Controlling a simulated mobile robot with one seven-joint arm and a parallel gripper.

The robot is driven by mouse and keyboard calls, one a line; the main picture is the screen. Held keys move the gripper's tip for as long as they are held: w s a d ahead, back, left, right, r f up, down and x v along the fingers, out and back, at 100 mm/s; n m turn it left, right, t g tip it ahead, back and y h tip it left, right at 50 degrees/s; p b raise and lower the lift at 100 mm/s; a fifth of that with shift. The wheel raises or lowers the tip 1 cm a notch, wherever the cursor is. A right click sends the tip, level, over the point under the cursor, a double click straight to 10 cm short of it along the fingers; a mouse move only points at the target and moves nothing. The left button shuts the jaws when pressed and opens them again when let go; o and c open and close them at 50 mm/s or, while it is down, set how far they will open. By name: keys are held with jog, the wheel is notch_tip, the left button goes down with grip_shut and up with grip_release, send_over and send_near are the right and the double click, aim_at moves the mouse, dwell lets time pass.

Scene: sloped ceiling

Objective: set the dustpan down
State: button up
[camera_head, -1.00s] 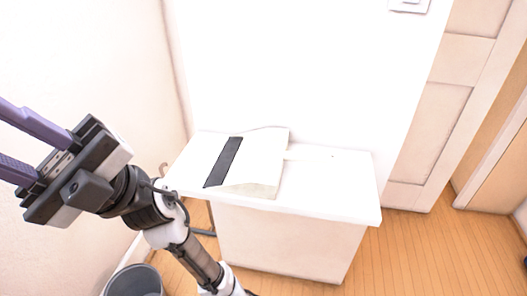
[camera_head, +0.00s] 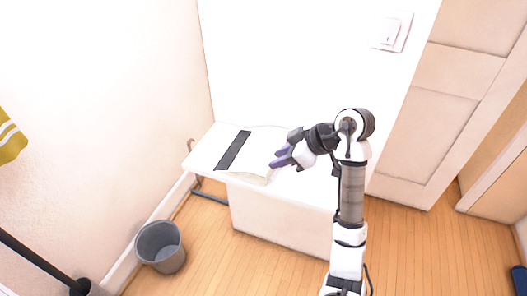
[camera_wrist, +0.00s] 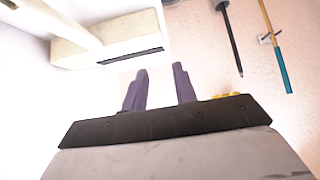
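My gripper (camera_head: 281,157) has two purple fingers, spread apart with nothing between them. In the wrist view the gripper (camera_wrist: 160,85) also shows open and empty. In the head view it is over the right part of the white table (camera_head: 205,150), beside a flat, pale, wavy-edged thing (camera_head: 254,161) with a black strip. That thing lies on the tabletop, and I cannot tell whether it is the dustpan. Nothing else in view is clearly a dustpan. I cannot tell how high the fingers are above the table.
A grey bin (camera_head: 160,247) stands on the wooden floor left of the table. A black pole (camera_head: 38,260) is at the lower left. A yellow striped cloth (camera_head: 10,140) is on the left wall. A light switch (camera_head: 391,31) is on the white surface behind.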

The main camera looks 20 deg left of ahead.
aim_at(246, 173)
jog(key=x, duration=0.8)
jog(key=shift+a+p, duration=0.1)
jog(key=shift+p, duration=0.2)
jog(key=shift+s+p+x, duration=0.15)
jog(key=shift+p+x, duration=0.2)
jog(key=shift+x, duration=1.05)
jog(key=shift+s+p+x, duration=0.15)
jog(key=shift+p+x, duration=0.15)
jog(key=shift+x, duration=1.1)
jog(key=shift+c, duration=0.2)
grip_shut()
